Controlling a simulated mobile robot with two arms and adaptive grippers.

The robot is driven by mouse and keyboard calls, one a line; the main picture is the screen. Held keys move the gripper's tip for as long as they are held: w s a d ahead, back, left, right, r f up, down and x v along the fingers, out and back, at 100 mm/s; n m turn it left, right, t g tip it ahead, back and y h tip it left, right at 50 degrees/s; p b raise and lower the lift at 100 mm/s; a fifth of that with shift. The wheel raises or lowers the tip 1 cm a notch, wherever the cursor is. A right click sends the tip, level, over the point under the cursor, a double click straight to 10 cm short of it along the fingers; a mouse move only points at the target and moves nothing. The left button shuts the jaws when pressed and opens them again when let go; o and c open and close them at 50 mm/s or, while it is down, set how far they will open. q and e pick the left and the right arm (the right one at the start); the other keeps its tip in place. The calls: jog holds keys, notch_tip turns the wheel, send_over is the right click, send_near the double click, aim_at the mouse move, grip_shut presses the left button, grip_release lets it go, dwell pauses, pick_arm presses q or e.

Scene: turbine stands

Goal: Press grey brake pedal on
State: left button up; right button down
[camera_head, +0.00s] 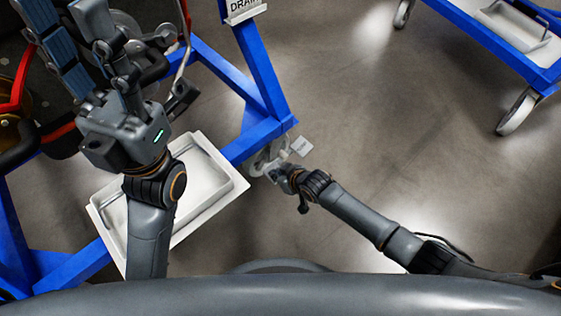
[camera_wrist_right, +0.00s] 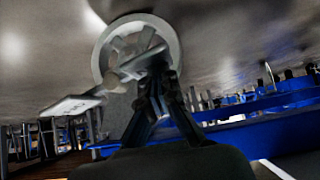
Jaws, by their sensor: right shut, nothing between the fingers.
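The caster wheel (camera_head: 262,163) is under the near right corner of the blue stand, with its light grey brake pedal (camera_head: 283,156) beside it. The wheel (camera_wrist_right: 105,60) and pedal lever (camera_wrist_right: 140,63) also show in the right wrist view. My right gripper (camera_head: 282,176) is shut and empty, right at the pedal. In the wrist view its fingertips (camera_wrist_right: 158,72) overlap the pedal; I cannot tell whether they touch. My left gripper (camera_head: 82,22) is open over the stand at the upper left, with its fingers apart.
A white tray (camera_head: 232,186) hangs on the blue frame (camera_head: 250,138) left of the wheel. A white tag (camera_head: 302,146) is beside the pedal. Another blue cart (camera_head: 490,40) with casters stands at the upper right. The floor between is clear.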

jog(key=shift+s+d, duration=0.1)
dwell(0.3)
jog(key=v, duration=1.1)
jog(key=shift+s+r, duration=0.2)
jog(key=shift+r, duration=0.1)
jog(key=shift+d, duration=0.15)
